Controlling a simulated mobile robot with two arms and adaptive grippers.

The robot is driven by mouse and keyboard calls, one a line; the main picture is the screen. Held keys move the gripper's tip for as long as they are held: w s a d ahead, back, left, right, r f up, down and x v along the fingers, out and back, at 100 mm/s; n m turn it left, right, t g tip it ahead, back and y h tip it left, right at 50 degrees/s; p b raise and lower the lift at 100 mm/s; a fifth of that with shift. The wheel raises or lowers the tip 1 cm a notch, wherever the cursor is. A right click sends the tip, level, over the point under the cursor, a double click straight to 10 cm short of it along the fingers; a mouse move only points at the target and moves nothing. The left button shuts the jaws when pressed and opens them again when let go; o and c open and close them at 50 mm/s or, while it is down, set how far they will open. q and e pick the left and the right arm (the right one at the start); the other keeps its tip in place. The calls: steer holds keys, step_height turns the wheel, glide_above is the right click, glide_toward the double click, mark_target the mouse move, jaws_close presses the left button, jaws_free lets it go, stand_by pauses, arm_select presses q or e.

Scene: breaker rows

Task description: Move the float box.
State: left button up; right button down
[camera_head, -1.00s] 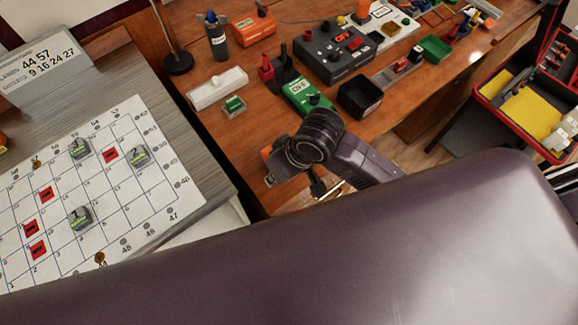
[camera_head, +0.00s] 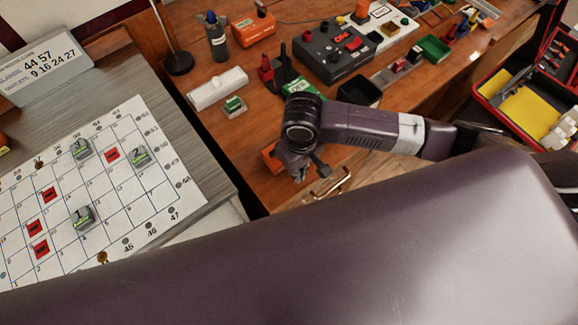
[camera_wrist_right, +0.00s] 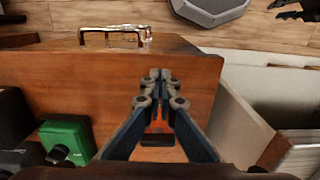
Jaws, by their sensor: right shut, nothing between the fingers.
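None of the boxes in view is readably marked as the float box. Small grey boxes with green labels stand on the white gridded board at left: one at the back (camera_head: 81,150), one at the right (camera_head: 139,157), one nearer the front (camera_head: 82,217). My right gripper (camera_head: 298,176) is shut and empty above the bench's front edge, right of the board. In the right wrist view its fingertips (camera_wrist_right: 160,76) meet over the wooden bench top, with an orange and black item (camera_wrist_right: 158,137) below. A dark claw-like shape (camera_wrist_right: 292,10), possibly my left gripper, is cut off at the top right.
The wooden bench holds a green device (camera_head: 301,89), a black bin (camera_head: 358,91), a dark switch box (camera_head: 342,50) and a white strip (camera_head: 217,88). A metal drawer handle (camera_head: 332,186) sticks out at the front. A red toolbox (camera_head: 490,97) is at right.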

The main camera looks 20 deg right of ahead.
mark_target(298, 186)
step_height(298, 186, down, 4)
steer(key=shift+r, duration=0.1)
steer(key=shift+w+a+r+p, duration=0.1)
steer(key=shift+w+a+p, duration=0.15)
steer(key=shift+w, duration=0.35)
steer(key=shift+w+a+r+p, duration=0.1)
steer(key=shift+w+a+p, duration=0.1)
steer(key=shift+w, duration=0.35)
steer(key=shift+w+a+f, duration=0.1)
steer(key=shift+w+a, duration=0.15)
steer(key=shift+w, duration=0.5)
